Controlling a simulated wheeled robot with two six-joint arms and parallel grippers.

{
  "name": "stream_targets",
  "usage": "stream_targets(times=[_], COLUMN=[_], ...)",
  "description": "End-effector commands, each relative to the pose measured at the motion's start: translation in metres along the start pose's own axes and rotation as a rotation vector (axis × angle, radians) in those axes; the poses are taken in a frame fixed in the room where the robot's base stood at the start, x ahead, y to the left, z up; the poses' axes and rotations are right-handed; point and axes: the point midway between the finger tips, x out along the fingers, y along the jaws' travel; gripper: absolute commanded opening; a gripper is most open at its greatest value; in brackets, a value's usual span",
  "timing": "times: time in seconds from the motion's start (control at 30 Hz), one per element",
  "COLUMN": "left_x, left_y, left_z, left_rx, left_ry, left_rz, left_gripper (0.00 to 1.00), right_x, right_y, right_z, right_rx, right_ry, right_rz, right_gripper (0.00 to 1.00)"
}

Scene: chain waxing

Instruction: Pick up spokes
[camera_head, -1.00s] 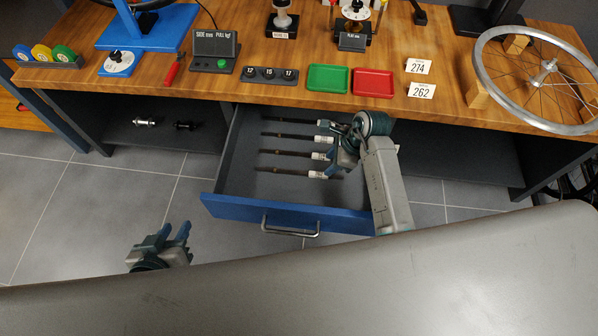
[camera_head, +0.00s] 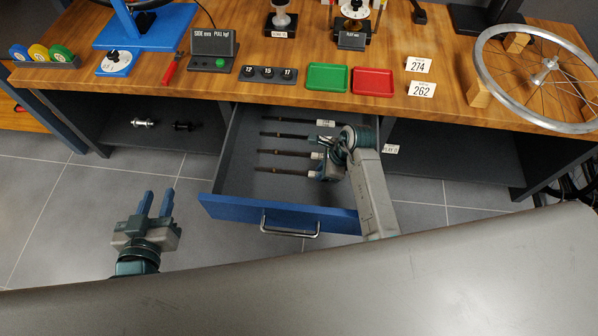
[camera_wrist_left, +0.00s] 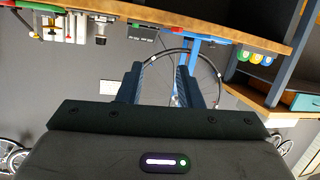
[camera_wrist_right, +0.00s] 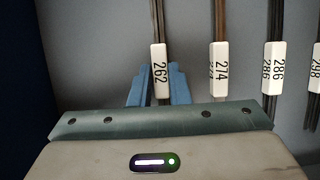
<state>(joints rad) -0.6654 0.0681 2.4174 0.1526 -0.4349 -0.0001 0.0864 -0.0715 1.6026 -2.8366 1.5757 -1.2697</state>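A blue-fronted drawer (camera_head: 335,217) stands open under the bench. In it lie several dark spoke bundles side by side with white labels. The right wrist view shows labels 262 (camera_wrist_right: 160,75), 274 (camera_wrist_right: 220,75), 286 (camera_wrist_right: 273,70) and, partly cut off, 298 (camera_wrist_right: 316,68). My right gripper (camera_head: 322,174) is at the label end of the bundle nearest the drawer front. Its fingers (camera_wrist_right: 159,88) look closed on either side of the 262 label; finger contact is hard to make out. My left gripper (camera_head: 154,203) is open and empty, left of the drawer.
Cards 274 (camera_head: 418,65) and 262 (camera_head: 422,89) stand on the bench (camera_head: 225,92), near a green tray (camera_head: 327,78) and a red tray (camera_head: 372,82). A spoked wheel (camera_head: 482,70) lies at the right on wooden blocks. The drawer handle (camera_head: 290,232) sticks out at the front.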

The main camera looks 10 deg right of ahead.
Motion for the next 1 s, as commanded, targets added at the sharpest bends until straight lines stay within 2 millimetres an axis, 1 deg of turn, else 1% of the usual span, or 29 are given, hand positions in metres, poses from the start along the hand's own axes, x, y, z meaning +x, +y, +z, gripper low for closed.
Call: stream_targets(times=[0.03,0.07,0.33,0.43,0.47,0.57,0.77,0.8,0.9,1.0], left_x=[0.000,0.000,0.000,-0.001,-0.002,-0.009,-0.029,-0.034,-0.043,-0.043], left_y=[0.000,0.000,0.000,0.000,0.001,0.002,0.006,0.007,0.009,0.008], left_z=[0.000,0.000,0.000,0.001,0.004,0.023,0.063,0.068,0.081,0.080], left_rx=[0.000,0.000,0.000,-0.001,-0.004,-0.017,-0.046,-0.048,-0.054,-0.043], left_ry=[-0.001,-0.001,-0.002,-0.012,-0.029,-0.122,-0.330,-0.368,-0.450,-0.465], left_rz=[0.000,0.000,0.000,0.001,0.001,0.002,0.009,0.010,0.013,0.011], left_gripper=[0.32,0.32,0.32,0.32,0.32,0.32,0.32,0.32,0.32,0.32], right_x=[0.000,0.000,-0.001,-0.005,-0.007,-0.019,-0.050,-0.058,-0.074,-0.085], right_y=[0.000,0.000,0.000,0.000,-0.001,-0.001,-0.001,-0.001,-0.001,-0.001], right_z=[0.000,0.000,0.000,0.002,0.003,0.008,0.021,0.025,0.031,0.036], right_rx=[0.000,0.000,0.000,0.000,-0.001,-0.001,-0.002,-0.002,-0.001,-0.001], right_ry=[0.000,0.000,0.000,0.000,-0.001,-0.001,-0.002,-0.002,-0.002,-0.001], right_rz=[0.000,0.000,-0.001,-0.001,-0.002,-0.003,-0.003,-0.004,-0.003,-0.002], right_gripper=[0.06,0.00,0.00,0.00,0.00,0.00,0.00,0.00,0.00,0.00])
